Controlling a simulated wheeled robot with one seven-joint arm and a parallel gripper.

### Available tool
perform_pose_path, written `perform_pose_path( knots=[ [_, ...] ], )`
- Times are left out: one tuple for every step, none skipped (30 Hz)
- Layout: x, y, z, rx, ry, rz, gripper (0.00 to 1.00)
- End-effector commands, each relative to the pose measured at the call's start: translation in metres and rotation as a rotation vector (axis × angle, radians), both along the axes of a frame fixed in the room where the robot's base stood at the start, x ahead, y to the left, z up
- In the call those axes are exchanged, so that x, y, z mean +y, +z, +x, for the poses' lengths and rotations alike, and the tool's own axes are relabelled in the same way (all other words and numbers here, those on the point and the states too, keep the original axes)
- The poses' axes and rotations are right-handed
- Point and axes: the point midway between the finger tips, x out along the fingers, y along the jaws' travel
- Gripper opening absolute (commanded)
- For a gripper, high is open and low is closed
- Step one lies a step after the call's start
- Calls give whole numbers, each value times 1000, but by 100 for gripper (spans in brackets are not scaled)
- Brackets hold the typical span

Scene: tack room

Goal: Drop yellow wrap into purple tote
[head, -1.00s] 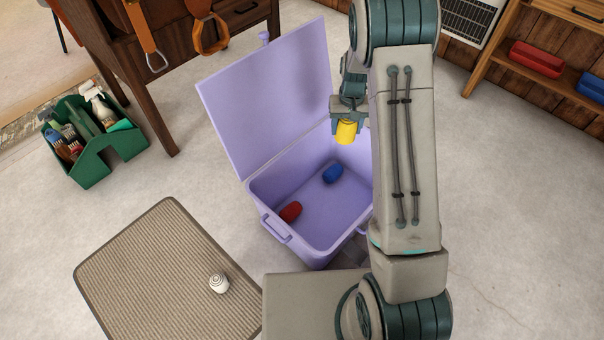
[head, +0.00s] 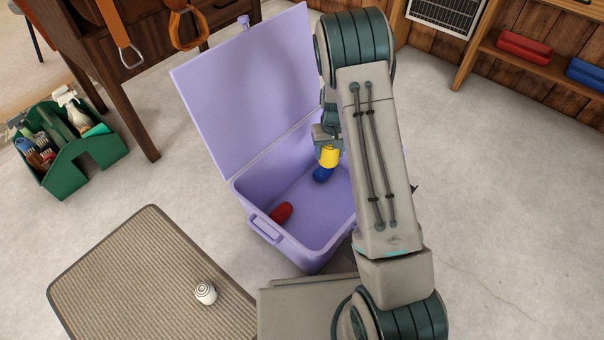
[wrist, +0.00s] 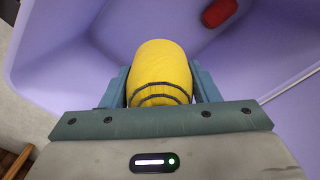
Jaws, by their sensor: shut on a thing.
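The yellow wrap (head: 330,157) is held in my gripper (head: 328,146), over the open purple tote (head: 262,217). In the wrist view the yellow wrap (wrist: 162,70) sits between both fingers of my gripper (wrist: 162,85), which are shut on it. The tote's interior lies beyond it. Inside the tote are a red wrap (head: 281,213), near the front left, and a blue wrap (head: 322,174), partly hidden behind the yellow one. The red wrap also shows in the wrist view (wrist: 219,12). My arm hides the tote's right side.
The tote's lid (head: 245,90) stands open at its back left. A ribbed mat (head: 140,280) with a white wrap (head: 205,292) lies at the front left. A green caddy (head: 85,160) with bottles and brushes and a wooden desk (head: 130,80) stand at the left. Shelves are at the right.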

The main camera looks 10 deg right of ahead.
Motion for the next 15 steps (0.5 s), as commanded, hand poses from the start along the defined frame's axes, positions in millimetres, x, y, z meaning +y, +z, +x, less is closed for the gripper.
perform_pose_path(
  knots=[
    [0, -6, 0, 0, 0, 0, 31],
    [0, -7, 0, 0, 0, 0, 31],
    [0, -7, 0, 0, 0, 0, 31],
    [0, -7, 0, -1, 0, 0, 31],
    [0, -7, 0, -1, 0, 0, 31],
    [0, -6, 0, -1, 0, 0, 31],
    [0, -6, 0, -1, 0, 0, 31],
    [0, -6, 0, -1, 1, 0, 31],
    [0, -6, 0, 0, 1, 0, 31],
    [0, -6, 0, 0, 1, 0, 31],
    [0, -6, 0, 0, 1, 0, 63],
    [0, -6, 0, 0, 1, 0, 74],
    [0, -6, 0, 0, 1, 0, 80],
    [0, -6, 0, 0, 1, 0, 80],
    [0, -6, 0, 0, 1, 0, 80]
  ],
)
